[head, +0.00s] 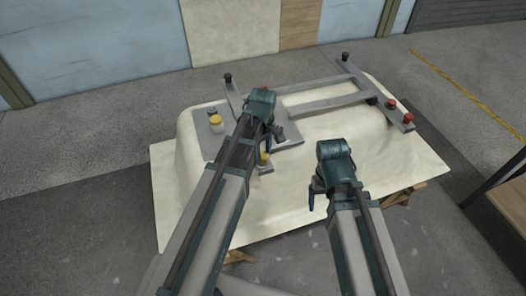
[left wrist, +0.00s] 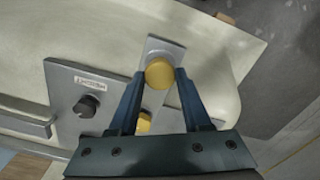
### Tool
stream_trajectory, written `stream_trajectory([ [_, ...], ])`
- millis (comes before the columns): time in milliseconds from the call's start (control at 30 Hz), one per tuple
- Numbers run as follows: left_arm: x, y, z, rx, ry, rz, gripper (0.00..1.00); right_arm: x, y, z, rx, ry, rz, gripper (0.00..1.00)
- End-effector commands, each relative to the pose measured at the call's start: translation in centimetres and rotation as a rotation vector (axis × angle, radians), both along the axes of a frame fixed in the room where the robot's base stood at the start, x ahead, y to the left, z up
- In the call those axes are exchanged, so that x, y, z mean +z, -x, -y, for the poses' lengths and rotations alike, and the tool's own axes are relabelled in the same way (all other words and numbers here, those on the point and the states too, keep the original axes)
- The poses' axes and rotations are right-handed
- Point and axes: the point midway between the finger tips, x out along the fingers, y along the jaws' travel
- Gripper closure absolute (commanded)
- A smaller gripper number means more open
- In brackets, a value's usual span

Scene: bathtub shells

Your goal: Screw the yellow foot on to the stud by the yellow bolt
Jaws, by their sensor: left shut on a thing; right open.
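My left gripper (left wrist: 160,76) is shut on a round yellow foot (left wrist: 160,74), with one finger on each side of it. The foot is over a narrow grey tab (left wrist: 166,47) at the edge of the tub shell. In the head view the yellow foot (head: 264,159) shows just below my left gripper (head: 267,147). Any stud under the foot is hidden. A second yellow piece (left wrist: 144,122) shows partly behind the gripper in the left wrist view; I cannot tell whether it is the bolt. My right gripper (head: 316,194) is open and empty above the shell's front side.
A dark knob (left wrist: 87,106) is beside a label. A grey frame (head: 325,99) with red feet (head: 408,118) and black feet lies across the upturned shell (head: 380,155). Its front right is clear.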

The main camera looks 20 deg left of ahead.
Motion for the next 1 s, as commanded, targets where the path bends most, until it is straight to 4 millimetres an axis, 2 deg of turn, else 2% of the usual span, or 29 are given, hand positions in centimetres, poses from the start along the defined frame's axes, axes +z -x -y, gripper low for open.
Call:
stream_trajectory([
  [100,0.01,-0.01,0.01,0.001,0.000,0.000,1.00,0.01,0.00,0.00,0.000,0.000,0.000,0.18],
  [133,0.01,-0.01,0.01,0.002,0.000,0.000,0.50,0.01,0.00,0.00,0.000,0.000,0.000,0.18],
  [300,0.01,-0.01,0.01,0.003,0.000,0.000,0.19,0.01,0.00,0.00,0.000,0.000,0.000,0.18],
  [333,0.01,-0.01,0.01,0.003,0.000,0.000,0.17,0.01,0.00,0.00,0.000,0.000,0.000,0.18],
  [533,0.00,-0.01,0.01,0.004,0.000,0.000,0.17,0.00,0.00,0.00,0.000,0.000,0.000,0.18],
  [600,0.00,-0.01,0.01,0.004,0.000,0.000,0.27,0.00,0.00,0.00,0.000,0.000,0.000,0.18],
  [833,0.00,0.00,0.00,0.009,0.000,0.000,0.27,0.00,0.00,0.00,0.000,0.000,0.000,0.18],
  [1000,0.00,-0.01,0.01,0.174,0.000,0.000,0.27,0.00,0.00,0.00,0.000,0.000,0.000,0.18],
])
